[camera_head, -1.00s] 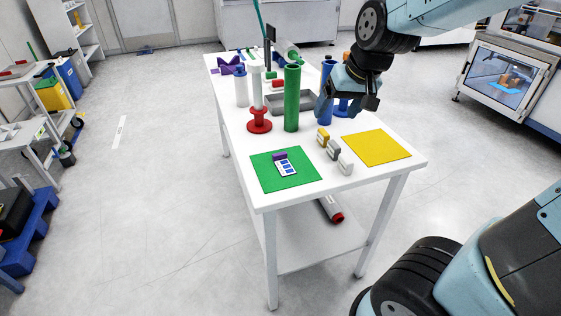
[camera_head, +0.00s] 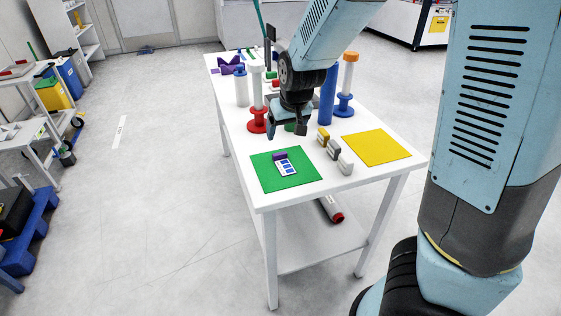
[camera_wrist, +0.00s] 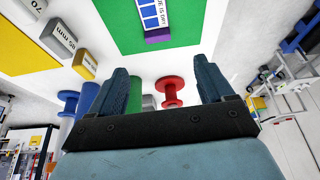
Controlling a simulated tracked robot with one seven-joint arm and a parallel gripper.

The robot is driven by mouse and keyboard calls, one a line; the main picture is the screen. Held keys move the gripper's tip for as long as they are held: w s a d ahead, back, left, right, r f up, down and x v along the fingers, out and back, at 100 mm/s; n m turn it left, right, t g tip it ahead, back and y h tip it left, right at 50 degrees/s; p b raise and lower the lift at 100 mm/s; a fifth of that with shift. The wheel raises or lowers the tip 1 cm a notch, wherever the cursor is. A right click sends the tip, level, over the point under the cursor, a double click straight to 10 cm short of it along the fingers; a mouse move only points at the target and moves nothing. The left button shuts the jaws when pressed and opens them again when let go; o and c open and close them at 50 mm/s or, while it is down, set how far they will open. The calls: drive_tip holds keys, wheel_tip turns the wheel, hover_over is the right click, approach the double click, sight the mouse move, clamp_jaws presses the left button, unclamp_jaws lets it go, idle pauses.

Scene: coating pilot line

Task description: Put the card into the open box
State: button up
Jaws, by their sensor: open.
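The card (camera_head: 286,169) is white with blue panels and a purple piece (camera_head: 280,156) at its far end. It lies on the green mat (camera_head: 305,178) at the table's near left. In the wrist view the card (camera_wrist: 149,13) is cut off by the top edge. My gripper (camera_head: 287,131) is open and empty above the table, just beyond the green mat; its two fingers (camera_wrist: 164,75) stand wide apart in the wrist view. The open box cannot be made out clearly in the head view now; my arm covers the table's middle.
Several small labelled blocks (camera_head: 333,149) stand between the green mat and the yellow mat (camera_head: 377,147). A red spool (camera_head: 257,120), a blue cylinder (camera_head: 327,97) and a blue spool (camera_head: 345,104) stand behind. The white table's (camera_head: 385,172) near edge is clear.

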sight(280, 153)
drive_tip(key=shift+w+x, duration=0.2)
drive_tip(key=shift+x, duration=6.1)
drive_tip(key=shift+d+r, duration=0.1)
drive_tip(key=c, duration=1.2)
drive_tip(key=shift+r, duration=0.1)
